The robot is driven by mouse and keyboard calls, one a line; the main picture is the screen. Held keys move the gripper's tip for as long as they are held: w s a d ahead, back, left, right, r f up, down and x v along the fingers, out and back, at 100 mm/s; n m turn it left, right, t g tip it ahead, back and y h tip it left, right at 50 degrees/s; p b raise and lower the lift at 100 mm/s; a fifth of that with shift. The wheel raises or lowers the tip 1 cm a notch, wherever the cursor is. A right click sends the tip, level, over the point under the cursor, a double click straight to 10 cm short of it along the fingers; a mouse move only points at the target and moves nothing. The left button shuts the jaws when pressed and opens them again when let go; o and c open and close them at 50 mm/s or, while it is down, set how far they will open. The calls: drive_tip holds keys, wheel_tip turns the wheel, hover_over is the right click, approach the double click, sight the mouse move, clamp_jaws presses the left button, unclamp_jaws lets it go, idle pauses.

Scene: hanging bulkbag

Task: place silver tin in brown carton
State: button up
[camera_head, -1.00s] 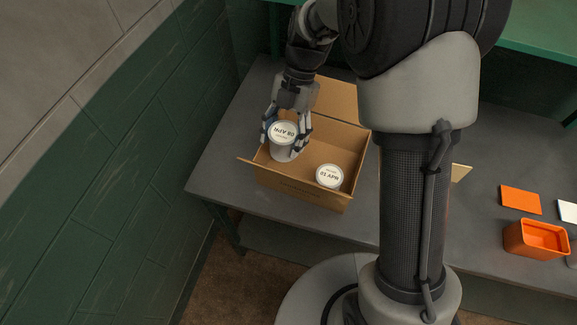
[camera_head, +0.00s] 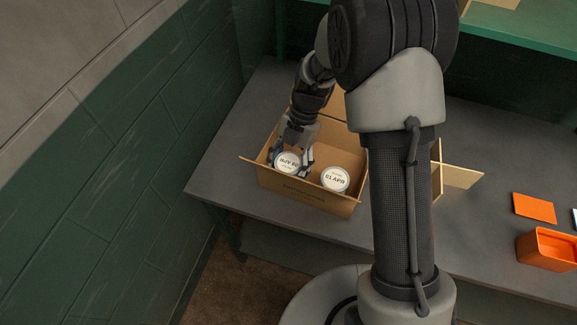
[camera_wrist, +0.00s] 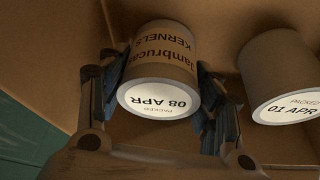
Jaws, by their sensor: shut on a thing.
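The brown carton (camera_head: 318,194) stands open on the grey table, its flaps folded outward. My gripper (camera_head: 289,160) is down inside the carton's left part, shut on a silver tin (camera_head: 287,164) with a white lid marked 08 APR. In the wrist view the fingers clasp both sides of this tin (camera_wrist: 160,62), labelled Jambruca Kernels. A second silver tin (camera_head: 335,180), lid marked 01 APR, is in the carton to the right; it also shows in the wrist view (camera_wrist: 279,75), apart from the held tin. Whether the held tin touches the carton floor, I cannot tell.
The grey table (camera_head: 225,165) is bare left of the carton. A green wall (camera_head: 130,170) stands at the left. At the right are an orange card (camera_head: 534,207), an orange bin (camera_head: 550,248) and another open box (camera_head: 460,177), partly hidden behind my arm.

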drive_tip(key=o, duration=0.9)
drive_tip(key=shift+f, duration=0.1)
drive_tip(key=shift+o, duration=0.2)
